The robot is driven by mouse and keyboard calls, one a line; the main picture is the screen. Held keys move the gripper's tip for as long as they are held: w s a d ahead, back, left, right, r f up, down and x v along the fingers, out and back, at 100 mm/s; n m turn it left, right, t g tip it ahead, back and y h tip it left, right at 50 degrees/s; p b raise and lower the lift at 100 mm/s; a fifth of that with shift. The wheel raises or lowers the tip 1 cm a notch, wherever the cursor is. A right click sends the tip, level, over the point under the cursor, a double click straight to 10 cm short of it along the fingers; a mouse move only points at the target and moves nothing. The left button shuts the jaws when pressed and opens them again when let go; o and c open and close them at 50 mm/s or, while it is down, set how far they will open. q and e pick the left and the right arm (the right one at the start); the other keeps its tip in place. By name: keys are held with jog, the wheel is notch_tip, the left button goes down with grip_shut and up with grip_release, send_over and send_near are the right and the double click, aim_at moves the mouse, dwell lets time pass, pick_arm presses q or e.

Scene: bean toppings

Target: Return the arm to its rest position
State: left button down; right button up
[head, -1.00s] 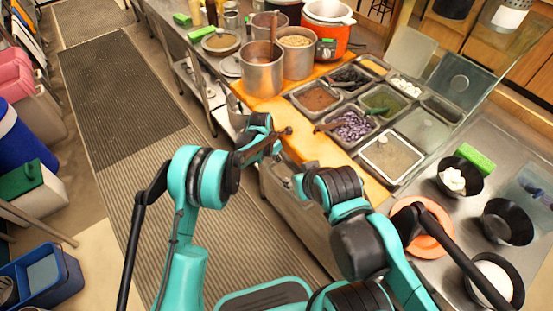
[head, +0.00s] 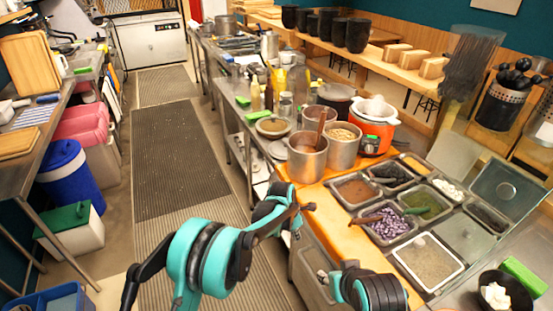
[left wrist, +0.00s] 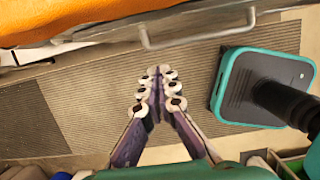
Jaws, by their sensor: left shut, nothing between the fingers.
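My left arm comes in at the bottom of the head view, bent over the striped mat beside the counter. My left gripper (head: 300,209) shows small and dark near the counter's front edge, partly hidden by the arm's own links. In the left wrist view the two fingers of the left gripper (left wrist: 159,85) are together over the floor, with nothing between them. Part of my right arm shows at the bottom right of the head view; its gripper is out of the picture.
The orange counter top (head: 335,230) holds metal pots (head: 307,160) and topping trays. A black bowl (head: 503,288) and a green sponge (head: 524,276) are at the lower right. The striped floor mat (head: 165,150) is clear. A counter handle (left wrist: 195,38) shows in the left wrist view.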

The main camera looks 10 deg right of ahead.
pick_arm(q)
jog(key=s+a+r+m+t, duration=0.2)
jog(key=s+a+r+m, duration=0.25)
jog(key=a+r, duration=0.45)
jog(key=s+a+r+m+t, duration=0.1)
jog(key=s+a+r+m, duration=0.35)
jog(key=a+r, duration=0.4)
jog(key=s+a+r+m+t+y, duration=0.1)
jog(key=s+a+m+t+y, duration=0.1)
jog(key=s+a+m, duration=1.1)
jog(key=s+t, duration=0.1)
jog(key=s, duration=0.3)
jog(key=shift+a+r+y, duration=0.3)
